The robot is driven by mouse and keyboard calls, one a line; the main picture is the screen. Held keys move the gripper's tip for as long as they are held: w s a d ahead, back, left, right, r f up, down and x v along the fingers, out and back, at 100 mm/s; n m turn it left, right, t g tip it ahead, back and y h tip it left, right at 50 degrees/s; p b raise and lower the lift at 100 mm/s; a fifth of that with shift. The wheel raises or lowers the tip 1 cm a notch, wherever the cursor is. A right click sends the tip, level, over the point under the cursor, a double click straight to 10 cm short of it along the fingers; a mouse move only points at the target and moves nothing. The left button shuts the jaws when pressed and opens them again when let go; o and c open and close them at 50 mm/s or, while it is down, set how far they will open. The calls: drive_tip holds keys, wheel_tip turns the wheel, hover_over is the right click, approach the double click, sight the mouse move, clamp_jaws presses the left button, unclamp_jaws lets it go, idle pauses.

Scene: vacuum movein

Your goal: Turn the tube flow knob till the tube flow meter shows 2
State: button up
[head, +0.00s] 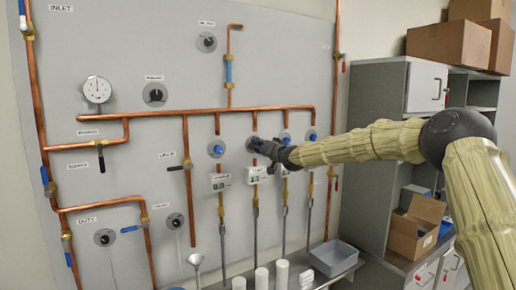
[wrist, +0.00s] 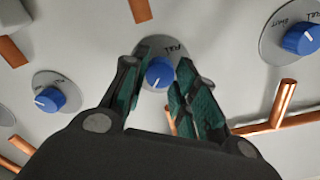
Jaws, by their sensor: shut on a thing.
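A blue knob (wrist: 160,72) with a white pointer line sits on a round grey plate between the fingers of my gripper (wrist: 160,80) in the wrist view. My gripper also shows in the head view (head: 257,146), against the panel and covering the knob there. The fingers are closed around the knob's sides. Below the gripper in the head view is a white digital flow meter (head: 256,174); it appears to read about 1.1, though the digits are small. Which knob is named tube flow cannot be read here.
Neighbouring blue knobs (head: 216,149) and (head: 285,136) stand close on both sides. Another meter (head: 220,182) appears to read 0.0. Copper pipes (head: 160,113) run across the panel (head: 120,60). A grey bin (head: 333,258) and white cylinders (head: 282,273) stand below.

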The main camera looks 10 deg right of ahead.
drive_tip(key=shift+f+n+b, duration=0.15)
drive_tip(key=shift+n+b, duration=0.3)
drive_tip(key=shift+n, duration=0.05)
drive_tip(key=n+b, duration=0.5)
drive_tip(key=n, duration=0.5)
drive_tip(key=shift+b, duration=0.3)
drive_tip(key=shift+n+b, duration=0.7)
drive_tip(key=shift+n, duration=1)
drive_tip(key=shift+c, duration=0.2)
drive_tip(key=o, duration=1.1)
drive_tip(key=shift+c, duration=0.2)
